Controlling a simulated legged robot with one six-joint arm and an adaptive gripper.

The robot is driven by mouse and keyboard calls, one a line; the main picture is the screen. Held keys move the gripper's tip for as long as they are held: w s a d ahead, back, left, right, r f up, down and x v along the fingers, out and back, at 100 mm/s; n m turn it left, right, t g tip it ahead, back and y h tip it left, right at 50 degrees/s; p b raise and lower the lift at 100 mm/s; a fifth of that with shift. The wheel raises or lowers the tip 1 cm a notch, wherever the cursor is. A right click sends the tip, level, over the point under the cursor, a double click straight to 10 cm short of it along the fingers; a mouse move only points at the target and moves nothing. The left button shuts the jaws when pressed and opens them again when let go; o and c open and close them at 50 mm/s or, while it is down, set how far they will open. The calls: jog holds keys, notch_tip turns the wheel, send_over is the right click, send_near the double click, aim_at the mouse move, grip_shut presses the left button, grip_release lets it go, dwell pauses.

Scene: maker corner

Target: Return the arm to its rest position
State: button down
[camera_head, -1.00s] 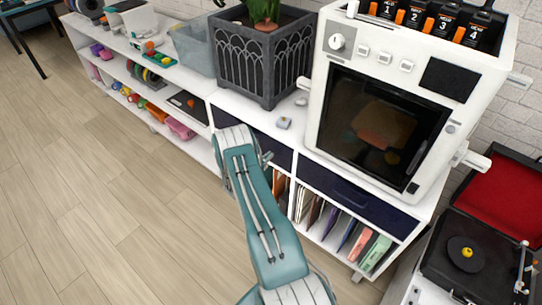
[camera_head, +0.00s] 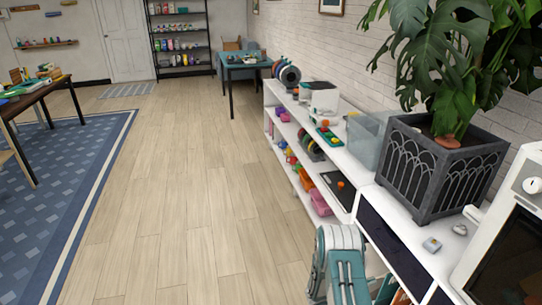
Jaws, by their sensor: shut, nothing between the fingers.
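My teal and white arm (camera_head: 344,272) shows at the bottom of the head view, right of centre, in front of the low white shelf. Its upper joint is the highest part visible, and the rest runs below the frame edge. My gripper is not in view, so nothing can be told of its jaws from here.
The white shelf (camera_head: 372,203) runs along the right wall, with a dark planter (camera_head: 437,172) and a white machine (camera_head: 510,240) on top. The wood floor (camera_head: 180,200) is clear to the left. A blue rug (camera_head: 62,190) and a dark table (camera_head: 40,95) lie further left.

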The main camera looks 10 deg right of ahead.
jog(key=s+a+r+m+g+y, duration=0.1)
jog(key=s+a+r+m+y, duration=0.2)
jog(key=r, duration=0.5)
jog(key=a+r+m+g+y, duration=0.1)
jog(key=a+r+m+g, duration=0.2)
jog(key=r, duration=0.6)
jog(key=s+a+r+m+y, duration=0.2)
jog(key=r+m, duration=0.3)
jog(key=r, duration=0.3)
jog(key=s+a+r+m+t+y, duration=0.3)
jog(key=s+a+r+y, duration=0.3)
jog(key=a, duration=0.5)
jog(key=s+a+r+m+t+y, duration=0.4)
jog(key=s+a+r+t+y, duration=0.2)
jog(key=s+a+r, duration=0.3)
jog(key=s+a, duration=0.1)
jog(key=a, duration=0.2)
jog(key=shift+s+a+r, duration=0.15)
jog(key=shift+s, duration=0.2)
